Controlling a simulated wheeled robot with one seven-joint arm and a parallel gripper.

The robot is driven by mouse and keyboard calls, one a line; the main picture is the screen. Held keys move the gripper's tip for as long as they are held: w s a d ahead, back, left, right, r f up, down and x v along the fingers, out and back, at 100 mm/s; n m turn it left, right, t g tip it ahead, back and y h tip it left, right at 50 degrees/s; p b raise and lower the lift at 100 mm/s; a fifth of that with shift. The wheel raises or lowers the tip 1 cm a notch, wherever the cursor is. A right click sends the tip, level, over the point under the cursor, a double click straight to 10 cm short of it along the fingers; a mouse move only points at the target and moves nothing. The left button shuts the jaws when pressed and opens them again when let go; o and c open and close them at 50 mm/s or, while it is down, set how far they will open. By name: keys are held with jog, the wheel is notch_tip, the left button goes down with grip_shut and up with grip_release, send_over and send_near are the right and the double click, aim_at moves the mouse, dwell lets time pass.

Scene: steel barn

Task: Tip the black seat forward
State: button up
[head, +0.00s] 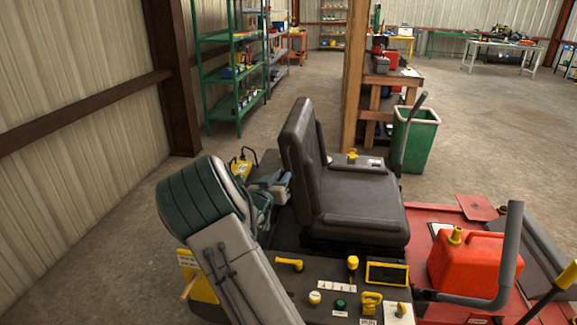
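The black seat is mounted on a red ride-on machine, in the middle of the head view. Its backrest (303,165) stands upright, leaning slightly back, and its cushion (355,197) lies flat, facing right. Dark armrests run along its sides. My arm comes up from the bottom left and bends behind the backrest. My gripper (284,181) is small in the picture, just left of the backrest's rear side. My arm partly covers it, so its fingers are unclear. I cannot tell whether it touches the seat.
A red fuel can (463,262) stands on the red deck, near a grey bent bar (508,255). A green bin (416,140) and wooden post (353,80) stand behind. Green shelving (225,75) stands back left.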

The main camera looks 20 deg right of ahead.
aim_at(288, 166)
jog(key=p+x, duration=0.1)
jog(key=x, duration=0.7)
jog(key=shift+f, duration=0.1)
grip_shut()
